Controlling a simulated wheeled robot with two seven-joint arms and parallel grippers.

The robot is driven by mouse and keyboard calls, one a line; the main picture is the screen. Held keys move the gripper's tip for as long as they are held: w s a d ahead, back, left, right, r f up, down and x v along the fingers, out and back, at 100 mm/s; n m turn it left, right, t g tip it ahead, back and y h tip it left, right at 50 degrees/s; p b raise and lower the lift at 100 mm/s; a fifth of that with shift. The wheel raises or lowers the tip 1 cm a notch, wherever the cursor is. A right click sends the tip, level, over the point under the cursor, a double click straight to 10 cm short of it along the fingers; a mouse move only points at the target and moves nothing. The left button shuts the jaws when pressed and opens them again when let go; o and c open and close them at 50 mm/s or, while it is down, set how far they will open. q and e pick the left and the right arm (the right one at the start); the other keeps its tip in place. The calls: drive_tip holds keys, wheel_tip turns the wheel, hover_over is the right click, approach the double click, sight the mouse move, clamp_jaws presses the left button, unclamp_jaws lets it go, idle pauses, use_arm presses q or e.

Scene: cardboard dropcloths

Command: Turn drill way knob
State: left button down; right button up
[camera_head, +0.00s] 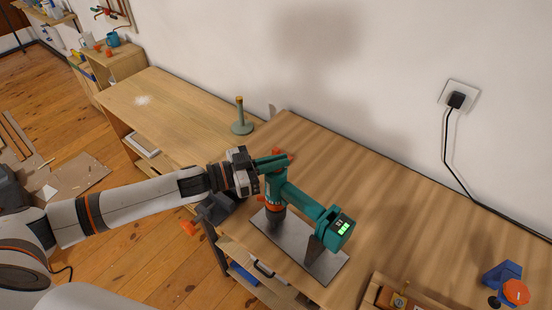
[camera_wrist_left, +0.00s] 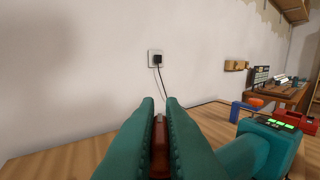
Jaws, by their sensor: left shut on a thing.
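The drill (camera_head: 290,195) is teal with an orange ring and a lit green display (camera_head: 343,228). It stands on a grey metal plate (camera_head: 272,230) on the wooden bench. My left gripper (camera_head: 287,159) reaches in from the left, and its teal fingers are at the upper left end of the drill. In the left wrist view the fingers (camera_wrist_left: 160,108) are closed around a reddish-brown part (camera_wrist_left: 160,135), which looks like the drill's knob. The fingers hide most of it, so its angle cannot be told. The drill's display end (camera_wrist_left: 270,140) shows at right there. My right gripper is out of view.
A green stand with an upright post (camera_head: 241,120) is on the bench behind my left gripper. A black plug sits in the wall socket (camera_head: 457,97), its cable trailing right. A blue and orange item (camera_head: 507,285) and a wooden tray (camera_head: 385,291) are at the lower right.

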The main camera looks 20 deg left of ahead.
use_arm(q)
drive_tip(key=n+t+y+p, duration=0.1)
drive_tip(key=n+t+y, duration=0.4)
drive_tip(key=y, duration=0.1)
drive_tip(key=shift+y+p, duration=0.3)
drive_tip(key=shift+p, duration=0.05)
drive_tip(key=shift+r+t, duration=0.1)
drive_tip(key=shift+t, duration=0.2)
drive_tip(key=c, duration=1.5)
unclamp_jaws()
drive_tip(key=shift+c, duration=0.2)
drive_tip(key=shift+s+a+f, duration=0.2)
drive_tip(key=shift+s, duration=0.3)
drive_tip(key=b+v, duration=0.3)
drive_tip(key=v, duration=0.8)
drive_tip(key=shift+r, duration=0.25)
